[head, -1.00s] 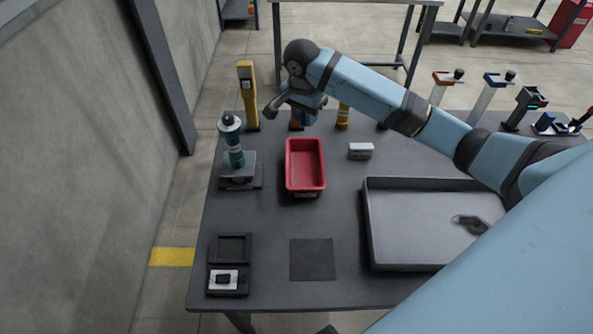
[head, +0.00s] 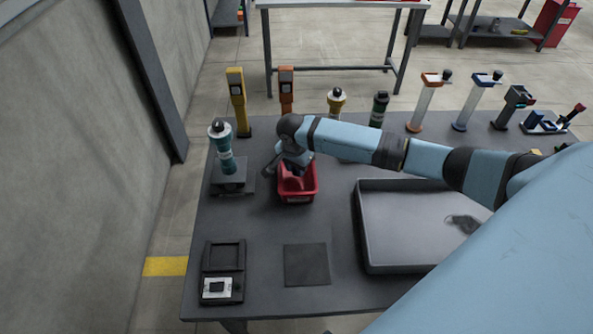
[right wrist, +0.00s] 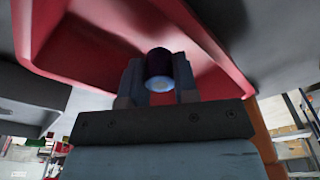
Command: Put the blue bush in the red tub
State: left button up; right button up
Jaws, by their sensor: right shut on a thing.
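The red tub (head: 299,196) stands on the grey table, left of its middle. My right gripper (head: 290,168) reaches down at the tub's far part and hides some of its inside. In the right wrist view the fingers of my right gripper (right wrist: 158,82) are shut on the blue bush (right wrist: 158,64), a short dark blue cylinder with a paler end. The tub's red wall (right wrist: 95,50) fills much of the background there. I cannot tell whether the bush touches the tub. My left gripper is not in view.
A wide grey tray (head: 400,262) lies right of the tub. A dark square mat (head: 306,265) and a black case (head: 223,256) lie in front. Several upright tools, including a yellow one (head: 238,100), line the back edge.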

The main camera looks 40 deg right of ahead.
notch_tip(320, 180, down, 2)
jog(key=shift+f, duration=0.1)
jog(key=o, duration=0.9)
notch_tip(320, 180, up, 12)
jog(key=a, duration=0.1)
jog(key=shift+s+a, duration=0.15)
jog(key=shift+s, duration=0.1)
